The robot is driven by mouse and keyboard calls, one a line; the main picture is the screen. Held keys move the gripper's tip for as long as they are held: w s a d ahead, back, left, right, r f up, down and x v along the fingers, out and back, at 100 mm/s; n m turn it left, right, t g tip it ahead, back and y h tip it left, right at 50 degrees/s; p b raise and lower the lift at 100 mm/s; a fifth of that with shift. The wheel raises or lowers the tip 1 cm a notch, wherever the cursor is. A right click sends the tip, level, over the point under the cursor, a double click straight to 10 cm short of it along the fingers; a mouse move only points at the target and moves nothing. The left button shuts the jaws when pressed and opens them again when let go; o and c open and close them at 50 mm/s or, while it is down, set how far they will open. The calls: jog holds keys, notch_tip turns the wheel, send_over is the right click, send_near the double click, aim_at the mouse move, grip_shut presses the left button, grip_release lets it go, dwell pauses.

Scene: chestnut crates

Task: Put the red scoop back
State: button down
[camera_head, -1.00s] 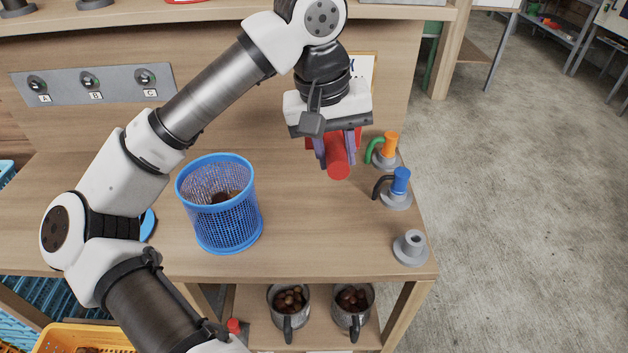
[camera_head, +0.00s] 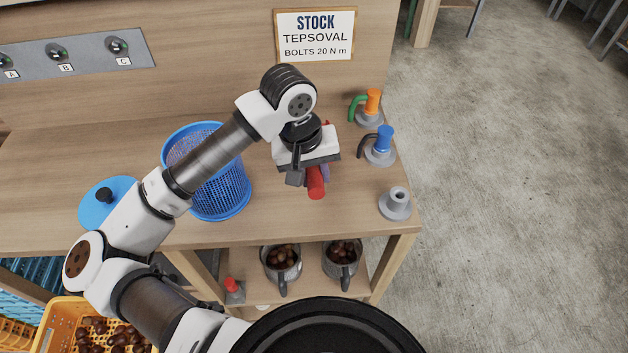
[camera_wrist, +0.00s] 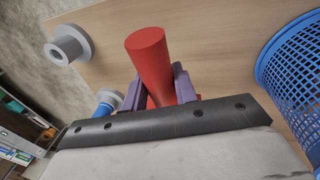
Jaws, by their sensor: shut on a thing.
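My gripper (camera_head: 317,174) is shut on the red scoop (camera_head: 316,187), above the worktop between the blue basket and the row of holders. In the wrist view the scoop's thick red cylinder (camera_wrist: 152,62) stands out between the purple fingers; the rest of it is mostly hidden by my gripper. An empty grey holder (camera_head: 396,203) sits at the worktop's front right corner, apart from the scoop. It also shows in the wrist view (camera_wrist: 68,46). A blue scoop (camera_head: 385,138) and an orange scoop with a green handle (camera_head: 372,102) stand in the two holders behind it.
A blue mesh basket (camera_head: 235,190) stands left of my gripper, with a blue lid (camera_head: 95,207) farther left. Two grey jugs of chestnuts (camera_head: 282,262) stand on the lower shelf. The worktop between basket and holders is clear.

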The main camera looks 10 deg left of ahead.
notch_tip(320, 180, down, 4)
jog(key=shift+r+p, duration=0.1)
jog(key=shift+p, duration=0.35)
jog(key=shift+f+b, duration=0.3)
jog(key=c, duration=1.1)
grip_release()
jog(key=shift+r, duration=0.2)
jog(key=shift+r+p, duration=0.1)
jog(key=shift+p, duration=0.2)
notch_tip(320, 180, up, 12)
jog(key=s+a+b, duration=0.1)
jog(key=a+b, duration=0.1)
jog(key=b, duration=0.1)
jog(key=shift+f+b, duration=0.2)
jog(key=shift+b, duration=0.2)
